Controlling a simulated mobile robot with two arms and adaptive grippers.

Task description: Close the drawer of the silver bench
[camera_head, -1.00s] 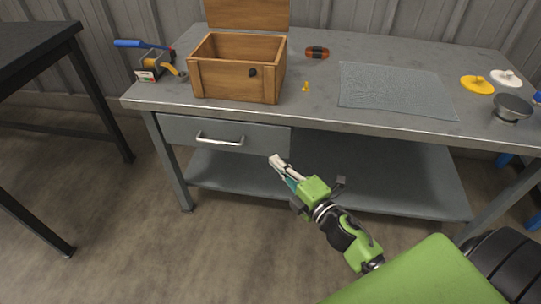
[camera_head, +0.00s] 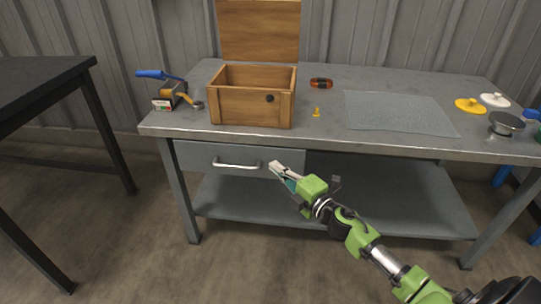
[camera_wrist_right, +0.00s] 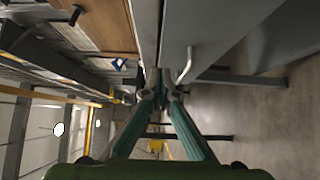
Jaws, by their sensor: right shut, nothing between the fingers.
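The silver bench (camera_head: 330,139) stands in the middle of the head view, with a grey drawer (camera_head: 200,154) under its top at the left. The drawer front looks about flush with the bench frame; a small remaining gap is hard to judge. Its bar handle (camera_head: 237,164) also shows in the right wrist view (camera_wrist_right: 186,65). My right gripper (camera_head: 276,167) is shut and empty, its tips at the drawer front just right of the handle. I cannot tell whether they touch it. My left gripper is not in view.
On the bench top stand an open wooden box (camera_head: 252,108), a blue-handled tool (camera_head: 160,74), a textured mat (camera_head: 398,112) and a metal pan (camera_head: 506,123). A lower shelf (camera_head: 330,210) lies under the drawer. A dark table (camera_head: 45,68) stands at the left.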

